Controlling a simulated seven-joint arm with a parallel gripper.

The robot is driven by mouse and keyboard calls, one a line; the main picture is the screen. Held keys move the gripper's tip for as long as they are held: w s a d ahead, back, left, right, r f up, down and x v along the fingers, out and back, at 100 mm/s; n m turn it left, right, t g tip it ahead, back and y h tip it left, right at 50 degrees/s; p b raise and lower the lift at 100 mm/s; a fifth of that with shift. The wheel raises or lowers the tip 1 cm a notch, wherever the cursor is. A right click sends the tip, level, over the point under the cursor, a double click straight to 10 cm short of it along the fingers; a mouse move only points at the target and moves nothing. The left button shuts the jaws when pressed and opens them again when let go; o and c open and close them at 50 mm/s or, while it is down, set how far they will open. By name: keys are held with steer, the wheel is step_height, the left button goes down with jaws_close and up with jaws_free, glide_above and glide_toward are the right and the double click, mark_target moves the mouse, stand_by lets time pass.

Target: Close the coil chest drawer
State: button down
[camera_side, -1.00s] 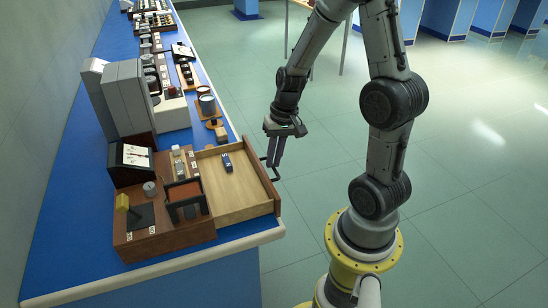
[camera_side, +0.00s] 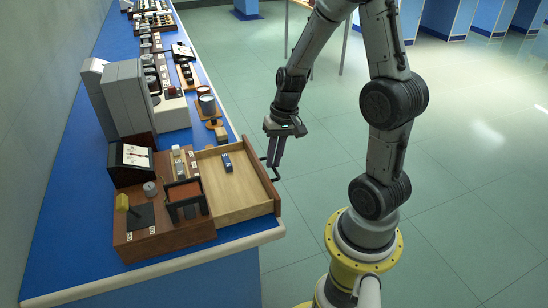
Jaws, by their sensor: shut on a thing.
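The coil chest (camera_side: 172,238) is a brown wooden box on the near end of the blue bench. Its drawer (camera_side: 245,203) is pulled far out to the right, past the bench edge. A small dark blue block (camera_side: 227,163) lies inside the drawer near its back side. A dark handle (camera_side: 277,180) sits on the drawer's front panel. My gripper (camera_side: 274,163) points down at the drawer front, at the handle's far end. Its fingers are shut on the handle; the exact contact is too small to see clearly.
Grey cabinets (camera_side: 130,98) and several instruments line the blue bench (camera_side: 75,150) behind.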

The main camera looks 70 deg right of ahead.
mark_target(219, 182)
steer(key=shift+w+a, duration=0.1)
steer(key=w+a, duration=1)
steer(key=shift+w+a+r, duration=0.1)
steer(key=shift+w+a, duration=0.05)
steer(key=shift+w, duration=0.05)
steer(key=c, duration=1.2)
jaws_free()
steer(key=shift+w+a, duration=0.1)
steer(key=shift+o, duration=1.4)
steer(key=shift+s, duration=0.2)
